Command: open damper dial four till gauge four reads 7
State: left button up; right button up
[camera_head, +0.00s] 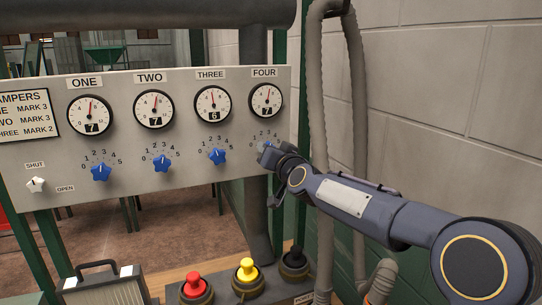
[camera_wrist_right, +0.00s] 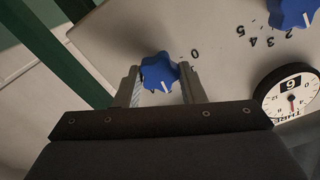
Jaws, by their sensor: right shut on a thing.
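Gauge four (camera_head: 266,99) is a round white dial face under the FOUR label. Its small window appears to show 7, and its needle leans slightly right of straight up. Damper dial four (camera_wrist_right: 160,72) is a blue star-shaped knob with a white pointer mark. My right gripper (camera_wrist_right: 160,82) is shut on it, one finger on each side. In the head view the gripper (camera_head: 268,153) covers most of this dial and part of its number scale. My left gripper is not in view.
Gauges one (camera_head: 90,115), two (camera_head: 154,109) and three (camera_head: 213,104) stand left on the same panel, each above a blue dial. A white SHUT/OPEN switch (camera_head: 36,185) is at far left. Red (camera_head: 193,286), yellow (camera_head: 246,270) and black buttons sit below. Grey hoses (camera_head: 318,90) hang at right.

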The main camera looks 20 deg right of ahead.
jog(key=shift+f+m, duration=0.1)
jog(key=shift+m, duration=0.6)
jog(key=o, duration=1)
jog(key=s+b, duration=0.1)
jog(key=s, duration=0.7)
jog(key=shift+a+b, duration=0.25)
jog(key=shift+b, duration=0.05)
jog(key=shift+w, duration=0.1)
jog(key=s+a+f+n+g+y, duration=0.1)
jog(key=s+a+f+g, duration=0.2)
jog(key=s+f, duration=0.6)
jog(key=s+a+f+n+g+y, duration=0.2)
jog(key=s+a+f+g, duration=0.2)
jog(key=s+f, duration=0.4)
jog(key=s+a+f+n+g+y, duration=0.1)
jog(key=s+a+f+n+g, duration=0.1)
jog(key=s+f+g, duration=0.3)
jog(key=s+a+f, duration=0.1)
jog(key=s+f, duration=0.3)
jog(key=s, duration=0.7)
jog(key=shift+s+a+f+y, duration=0.15)
jog(key=shift+s+f+y, duration=0.1)
jog(key=shift+f+y, duration=0.15)
